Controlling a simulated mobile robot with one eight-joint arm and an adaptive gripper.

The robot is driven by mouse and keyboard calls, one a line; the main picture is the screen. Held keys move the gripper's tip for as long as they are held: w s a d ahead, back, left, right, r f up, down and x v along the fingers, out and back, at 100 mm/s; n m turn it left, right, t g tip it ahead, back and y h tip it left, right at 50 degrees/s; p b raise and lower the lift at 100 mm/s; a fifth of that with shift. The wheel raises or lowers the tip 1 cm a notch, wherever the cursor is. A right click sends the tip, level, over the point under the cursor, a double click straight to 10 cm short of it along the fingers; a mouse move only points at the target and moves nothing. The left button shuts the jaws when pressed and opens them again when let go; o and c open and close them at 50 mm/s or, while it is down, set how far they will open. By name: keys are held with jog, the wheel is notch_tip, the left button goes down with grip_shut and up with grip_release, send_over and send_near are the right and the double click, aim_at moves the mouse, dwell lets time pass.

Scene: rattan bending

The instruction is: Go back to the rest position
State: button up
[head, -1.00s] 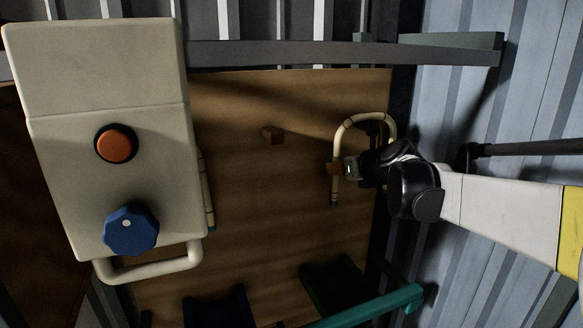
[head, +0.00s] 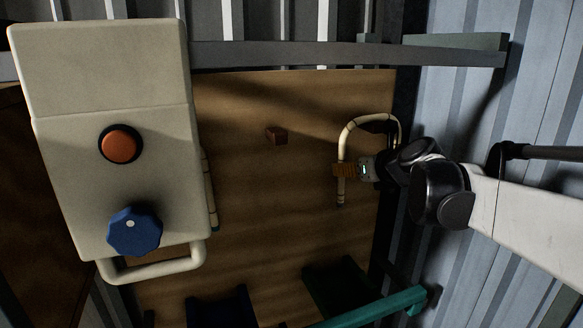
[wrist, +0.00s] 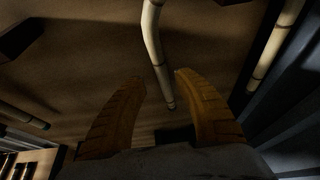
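My gripper (head: 341,169) is over the right part of the wooden table. In the wrist view its two orange-brown fingers (wrist: 160,85) stand apart, with nothing pinched between them. A bent cane of rattan (head: 352,127), hook-shaped with dark bands, lies at the right side of the table. Its straight leg passes by the fingertips in the head view. In the wrist view the cane (wrist: 153,40) runs beyond and between the fingers, and seems clear of them.
A cream machine box with an orange button (head: 120,144) and blue knob (head: 134,231) stands left. A straight cane (head: 210,190) lies beside it. A small brown block (head: 277,135) sits on the table (head: 260,220). A teal bar (head: 375,306) crosses the lower right. The table's middle is clear.

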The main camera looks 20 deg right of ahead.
jog(key=v, duration=0.7)
jog(key=shift+s, duration=0.35)
jog(key=shift+r, duration=0.15)
jog(key=s+p, duration=0.3)
jog(key=s, duration=0.6)
jog(key=shift+d, duration=0.1)
